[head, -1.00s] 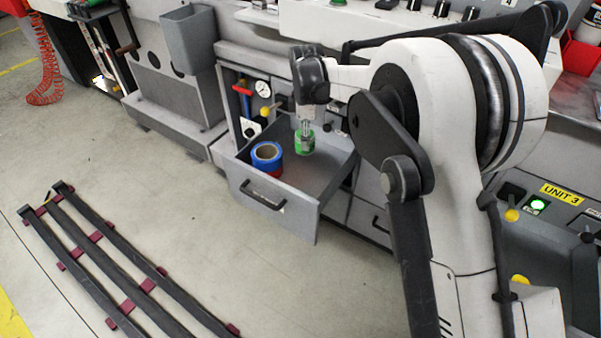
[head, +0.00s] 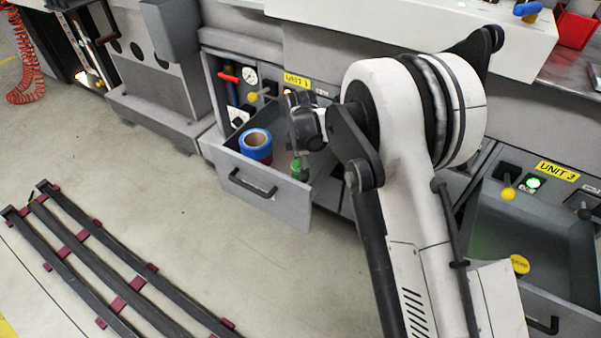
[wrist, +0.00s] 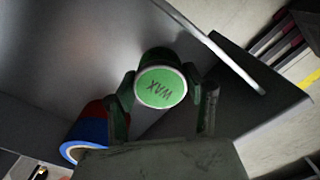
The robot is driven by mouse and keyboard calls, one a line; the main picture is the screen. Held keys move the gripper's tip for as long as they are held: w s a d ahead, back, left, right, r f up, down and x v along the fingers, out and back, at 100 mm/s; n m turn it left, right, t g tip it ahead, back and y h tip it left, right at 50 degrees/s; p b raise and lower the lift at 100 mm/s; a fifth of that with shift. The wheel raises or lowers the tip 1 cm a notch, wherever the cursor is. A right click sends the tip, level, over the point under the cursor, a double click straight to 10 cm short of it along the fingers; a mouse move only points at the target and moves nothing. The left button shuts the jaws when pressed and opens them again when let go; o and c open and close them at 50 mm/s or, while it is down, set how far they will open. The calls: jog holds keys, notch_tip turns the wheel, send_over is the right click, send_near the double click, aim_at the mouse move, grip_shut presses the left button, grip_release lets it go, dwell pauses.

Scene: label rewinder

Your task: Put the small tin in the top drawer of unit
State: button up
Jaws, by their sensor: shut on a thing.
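The small tin (wrist: 160,86) is green with a pale rim and the word WAX on its lid. My gripper (wrist: 166,100) is shut on it, one finger on each side, in the wrist view. In the head view my gripper (head: 299,172) and the green tin (head: 296,165) are inside the open grey top drawer (head: 270,198), near its front right. The arm hides part of the drawer. I cannot tell whether the tin touches the drawer floor. A yellow label (head: 297,81) above this drawer is hard to read.
A blue and red tape roll (head: 256,146) stands in the same drawer, left of the tin. Another open drawer (head: 535,225) under the UNIT 3 label (head: 558,171) holds a yellow round thing (head: 520,264). A black rail rack (head: 110,270) lies on the floor.

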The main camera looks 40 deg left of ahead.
jog(key=shift+f, duration=1.15)
jog(key=shift+f+b, duration=0.15)
jog(key=shift+b, duration=0.2)
jog(key=o, duration=1.3)
jog(key=shift+c, duration=0.2)
notch_tip(320, 180, up, 12)
jog(key=p, duration=0.4)
